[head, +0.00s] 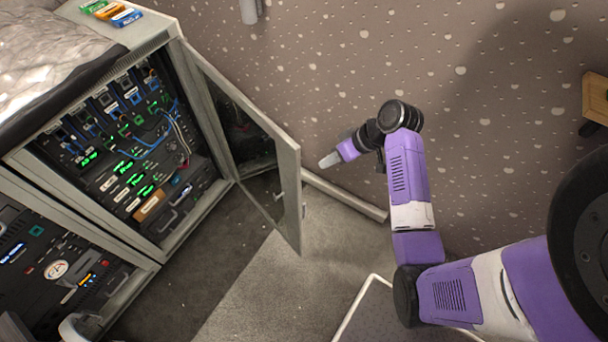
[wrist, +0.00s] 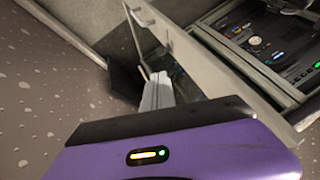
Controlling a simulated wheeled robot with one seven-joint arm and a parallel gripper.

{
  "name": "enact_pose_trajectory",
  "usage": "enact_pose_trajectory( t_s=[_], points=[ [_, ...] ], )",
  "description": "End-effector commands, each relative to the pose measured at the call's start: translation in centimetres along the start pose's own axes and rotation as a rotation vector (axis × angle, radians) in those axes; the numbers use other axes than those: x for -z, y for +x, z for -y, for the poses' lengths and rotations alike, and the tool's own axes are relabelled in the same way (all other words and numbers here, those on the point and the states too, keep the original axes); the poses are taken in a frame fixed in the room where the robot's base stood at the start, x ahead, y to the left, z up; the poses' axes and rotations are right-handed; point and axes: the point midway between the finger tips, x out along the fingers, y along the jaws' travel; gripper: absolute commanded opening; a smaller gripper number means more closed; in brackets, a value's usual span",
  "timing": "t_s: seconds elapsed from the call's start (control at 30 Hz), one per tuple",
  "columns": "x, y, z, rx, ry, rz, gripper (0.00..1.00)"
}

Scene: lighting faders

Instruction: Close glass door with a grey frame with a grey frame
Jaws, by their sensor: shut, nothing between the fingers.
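The glass door with a grey frame (head: 290,170) stands wide open in the head view, swung out to the right from the cabinet (head: 215,165). The door frame (wrist: 205,62) also shows in the wrist view, beyond my fingers. My gripper (head: 327,161) is shut and empty, to the right of the door's outer side, near the wall. In the wrist view my gripper (wrist: 158,88) points toward the door. Whether the fingertips touch the door is unclear; in the head view a small gap shows.
The open cabinet holds devices with green lights and blue cables (head: 125,140). A lower-left unit (head: 60,265) has a gauge and a handle. The speckled wall (head: 480,110) is close behind my arm. Bare floor (head: 245,285) lies in front of the door.

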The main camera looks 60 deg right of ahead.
Motion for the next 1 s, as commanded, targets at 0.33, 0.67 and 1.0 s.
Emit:
enact_pose_trajectory(
  t_s=[0.33,0.67,1.0],
  points=[
    [1.6,-3.6,-0.8,0.15,-0.057,0.075,0.0],
    [1.1,1.2,0.0,0.152,-0.057,0.078,0.0],
    [0.7,6.3,2.1,0.15,-0.059,0.077,0.0]
  ],
)
